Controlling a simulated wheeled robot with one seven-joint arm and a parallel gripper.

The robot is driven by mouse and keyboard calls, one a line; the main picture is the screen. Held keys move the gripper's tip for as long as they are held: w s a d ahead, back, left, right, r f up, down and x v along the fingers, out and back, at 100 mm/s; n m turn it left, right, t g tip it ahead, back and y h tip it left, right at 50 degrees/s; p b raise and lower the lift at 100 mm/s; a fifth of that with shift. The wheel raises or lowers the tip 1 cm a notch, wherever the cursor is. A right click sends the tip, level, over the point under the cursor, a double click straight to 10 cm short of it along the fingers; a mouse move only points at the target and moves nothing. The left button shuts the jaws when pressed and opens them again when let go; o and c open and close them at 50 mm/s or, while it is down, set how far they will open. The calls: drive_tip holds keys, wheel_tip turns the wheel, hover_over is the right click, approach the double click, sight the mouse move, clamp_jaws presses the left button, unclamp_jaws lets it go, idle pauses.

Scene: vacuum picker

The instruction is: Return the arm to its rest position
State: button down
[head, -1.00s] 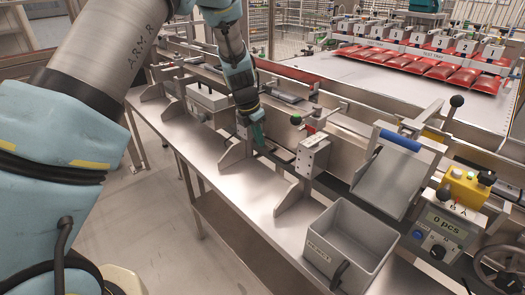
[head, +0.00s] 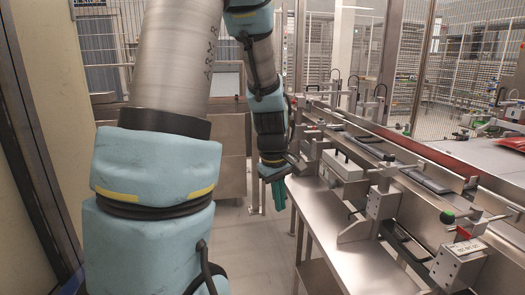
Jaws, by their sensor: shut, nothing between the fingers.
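My arm rises at the left of the head view and bends over at the top. Its forearm hangs down near the middle of the picture. My gripper (head: 276,188) is at its lower end, pointing down, with green fingers close together and nothing seen between them.
The bench carries a conveyor with a red rail (head: 435,155), a grey box (head: 343,165) and a bracket with a green knob (head: 447,217). A steel cabinet (head: 232,150) stands behind my arm. Grey floor (head: 248,255) is open left of the bench.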

drive_tip(key=s+a+r+m+y, duration=0.1)
drive_tip(key=s+a+m, duration=0.6)
drive_tip(key=a, duration=0.4)
drive_tip(key=shift+s, duration=0.45)
drive_tip(key=shift+a+r, duration=0.1)
